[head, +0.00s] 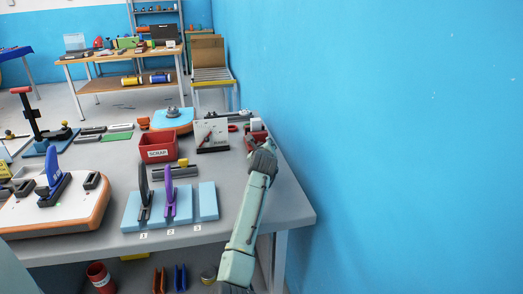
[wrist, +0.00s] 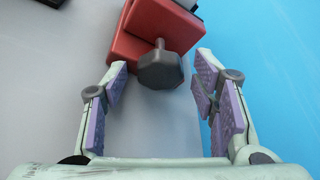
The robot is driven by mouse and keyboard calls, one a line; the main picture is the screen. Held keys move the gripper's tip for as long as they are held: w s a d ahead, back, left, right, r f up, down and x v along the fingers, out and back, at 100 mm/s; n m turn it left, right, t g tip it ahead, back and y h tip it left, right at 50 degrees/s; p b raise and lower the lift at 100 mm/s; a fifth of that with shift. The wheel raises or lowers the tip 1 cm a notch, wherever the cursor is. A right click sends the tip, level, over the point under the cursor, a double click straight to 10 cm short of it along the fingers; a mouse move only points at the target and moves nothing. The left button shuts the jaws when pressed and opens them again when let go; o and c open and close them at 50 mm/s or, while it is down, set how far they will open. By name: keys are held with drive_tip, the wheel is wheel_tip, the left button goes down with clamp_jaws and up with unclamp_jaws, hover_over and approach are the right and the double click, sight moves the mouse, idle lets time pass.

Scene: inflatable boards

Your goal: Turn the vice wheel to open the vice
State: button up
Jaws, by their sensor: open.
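The vice shows in the wrist view as a red block (wrist: 175,24) at the top centre. Its dark grey wheel (wrist: 160,68), a faceted knob, sticks out toward me. My gripper (wrist: 161,85) is open, with one purple-padded finger on each side. The wheel lies between and slightly beyond the fingertips, with gaps on both sides. In the head view the red vice (head: 257,138) stands near the table's right edge, and my gripper (head: 264,155) is right in front of it. My gripper hides the wheel there.
The blue wall (head: 380,130) runs close along the right side of the grey table (head: 215,238). A red scrap bin (head: 157,146) and a white board with a dark base (head: 211,133) stand left of the vice. Numbered light-blue boards (head: 207,200) lie left of my arm.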

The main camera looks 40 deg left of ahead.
drive_tip(key=v, duration=1.2)
drive_tip(key=shift+r, duration=0.1)
